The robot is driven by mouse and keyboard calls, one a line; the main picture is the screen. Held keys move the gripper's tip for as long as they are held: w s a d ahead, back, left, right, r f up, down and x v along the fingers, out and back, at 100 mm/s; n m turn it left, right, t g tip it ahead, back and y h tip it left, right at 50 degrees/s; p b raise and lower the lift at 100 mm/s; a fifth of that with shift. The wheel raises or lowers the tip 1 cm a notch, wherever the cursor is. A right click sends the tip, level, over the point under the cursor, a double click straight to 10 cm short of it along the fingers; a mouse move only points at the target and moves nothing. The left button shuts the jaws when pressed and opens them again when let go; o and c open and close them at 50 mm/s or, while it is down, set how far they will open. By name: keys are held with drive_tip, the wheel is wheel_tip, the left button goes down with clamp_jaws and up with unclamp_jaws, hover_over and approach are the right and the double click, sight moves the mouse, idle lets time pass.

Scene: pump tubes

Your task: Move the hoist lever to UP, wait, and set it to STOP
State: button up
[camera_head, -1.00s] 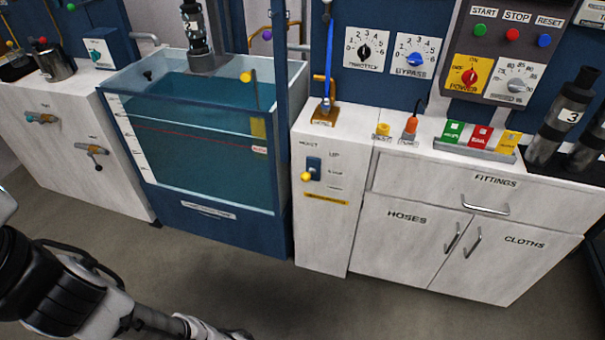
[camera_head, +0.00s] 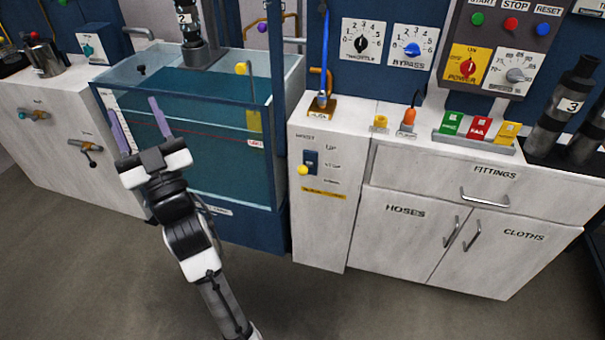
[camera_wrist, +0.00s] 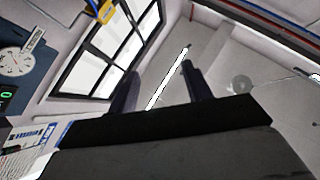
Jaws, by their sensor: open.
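The hoist lever (camera_head: 303,171) is a yellow knob on a dark blue switch plate (camera_head: 311,160) on the narrow white cabinet front. The labels UP, STOP and a lower one too small to read run down the plate's right side. The knob sits at the lower left of the plate, near or below the STOP label's height. My gripper (camera_head: 138,120) is open and empty in front of the water tank's left part, well left of the lever. In the wrist view its two dark fingers (camera_wrist: 160,88) stand apart, with only wall, window and ceiling beyond.
The glass water tank (camera_head: 284,110) stands behind my gripper, left of the hoist cabinet (camera_head: 318,225). A blue rod on a brass stand (camera_head: 321,106) is on the cabinet top. Cabinets with drawer and door handles (camera_head: 485,197) extend right. The floor (camera_head: 310,310) in front is clear.

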drive_tip(key=w+d+f+m+g+h, duration=0.1)
drive_tip(key=w+d+f+m+h, duration=0.1)
drive_tip(key=w+d+f+h, duration=0.45)
drive_tip(key=w+d+f+m+h, duration=0.2)
drive_tip(key=w+d+f, duration=0.15)
drive_tip(key=f, duration=0.65)
drive_tip(key=m+g+h+b, duration=0.1)
drive_tip(key=m+g+h, duration=0.25)
drive_tip(key=h, duration=0.35)
approach(302, 174)
drive_tip(key=shift+n, duration=0.35)
drive_tip(key=w, duration=0.4)
drive_tip(key=w+p, duration=0.1)
drive_tip(key=w, duration=0.2)
drive_tip(key=w+d+p, duration=0.1)
drive_tip(key=w, duration=0.3)
drive_tip(key=shift+w+r, duration=0.2)
drive_tip(key=shift+w, duration=0.1)
clamp_jaws()
